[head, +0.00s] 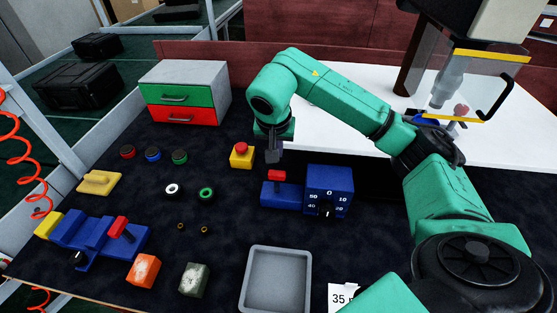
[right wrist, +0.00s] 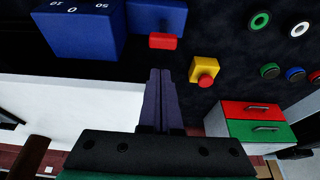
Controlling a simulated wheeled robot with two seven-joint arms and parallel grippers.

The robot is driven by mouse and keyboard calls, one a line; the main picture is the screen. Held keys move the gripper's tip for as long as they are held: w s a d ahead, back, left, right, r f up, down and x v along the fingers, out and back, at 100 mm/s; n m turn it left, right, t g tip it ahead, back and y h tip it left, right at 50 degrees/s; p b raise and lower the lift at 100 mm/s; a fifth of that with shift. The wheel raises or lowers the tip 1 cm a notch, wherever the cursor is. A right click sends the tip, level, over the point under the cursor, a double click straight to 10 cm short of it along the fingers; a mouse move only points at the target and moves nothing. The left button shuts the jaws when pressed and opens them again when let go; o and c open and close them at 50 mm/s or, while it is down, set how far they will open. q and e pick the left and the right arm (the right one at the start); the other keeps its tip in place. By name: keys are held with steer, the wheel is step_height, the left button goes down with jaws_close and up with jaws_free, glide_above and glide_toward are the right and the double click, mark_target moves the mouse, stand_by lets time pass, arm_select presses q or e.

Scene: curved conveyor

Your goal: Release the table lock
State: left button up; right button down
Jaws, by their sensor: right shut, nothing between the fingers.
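A blue fixture (head: 285,194) with a red block-like lever (head: 277,175) stands mid-table, joined to a blue dial box (head: 329,187). They also show in the right wrist view, the lever (right wrist: 163,41) just past my fingertips and the dial box (right wrist: 80,30) at upper left. Another blue device (head: 92,236) with a red handle (head: 117,227) lies at the left. I cannot tell which one is called the table lock. My right gripper (head: 273,156) is shut and empty, pointing down just behind the red lever, apparently apart from it. My left gripper is not in view.
A yellow box with a red button (head: 242,155) stands just left of my right gripper. A drawer unit (head: 185,92) is at back left. Several coloured rings, two small blocks and a grey tray (head: 275,281) occupy the dark tabletop.

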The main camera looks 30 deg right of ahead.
steer(key=p, duration=0.2)
glide_above(277, 182)
steer(key=w+d, duration=0.2)
step_height(277, 182, down, 9)
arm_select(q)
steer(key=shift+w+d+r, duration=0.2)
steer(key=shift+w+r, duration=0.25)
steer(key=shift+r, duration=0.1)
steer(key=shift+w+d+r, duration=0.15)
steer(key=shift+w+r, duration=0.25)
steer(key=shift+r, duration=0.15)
arm_select(e)
steer(key=shift+a+f, duration=0.1)
steer(key=shift+f, duration=0.3)
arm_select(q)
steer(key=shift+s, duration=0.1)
